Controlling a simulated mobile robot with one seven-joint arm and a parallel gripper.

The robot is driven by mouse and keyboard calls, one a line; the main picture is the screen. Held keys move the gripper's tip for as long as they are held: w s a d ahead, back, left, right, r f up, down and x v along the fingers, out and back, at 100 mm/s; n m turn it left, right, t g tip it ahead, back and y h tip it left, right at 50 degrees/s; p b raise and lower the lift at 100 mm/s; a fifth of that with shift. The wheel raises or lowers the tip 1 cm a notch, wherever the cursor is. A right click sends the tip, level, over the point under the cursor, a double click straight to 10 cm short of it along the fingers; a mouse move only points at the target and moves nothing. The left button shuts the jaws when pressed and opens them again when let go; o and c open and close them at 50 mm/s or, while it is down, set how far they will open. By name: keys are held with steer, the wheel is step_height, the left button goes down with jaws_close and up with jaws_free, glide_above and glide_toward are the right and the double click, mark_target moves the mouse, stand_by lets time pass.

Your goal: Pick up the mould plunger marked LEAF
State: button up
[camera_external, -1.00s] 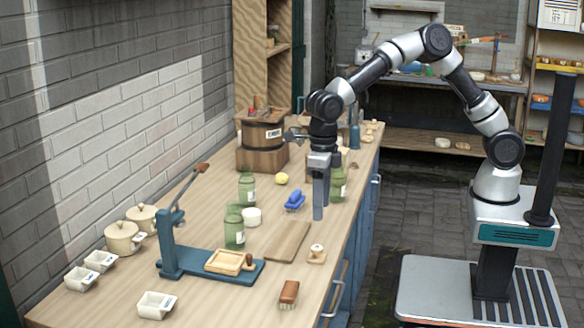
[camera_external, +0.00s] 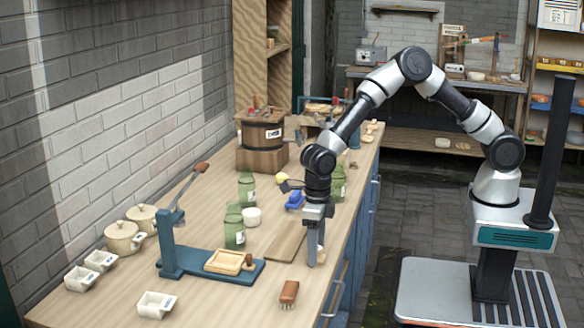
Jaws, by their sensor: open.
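A small pale wooden piece with a round knob (camera_external: 321,254), which looks like a mould plunger, stands on the worktop near its right edge. No LEAF mark can be read on it. My gripper (camera_external: 312,262) points straight down at this piece and hides most of it. My gripper is open; only one finger shows clearly, edge-on. Whether the fingers are around the piece or in front of it cannot be told. More small pale wooden pieces (camera_external: 371,129) lie at the far right end of the worktop, too small to read.
A wooden board (camera_external: 285,243) lies just left of my gripper, and a brown brush (camera_external: 289,292) lies in front. The front right corner is mostly clear.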

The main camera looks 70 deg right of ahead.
steer(key=shift+f, duration=0.3)
steer(key=c, duration=1.2)
steer(key=shift+o, duration=0.2)
steer(key=shift+r, duration=0.15)
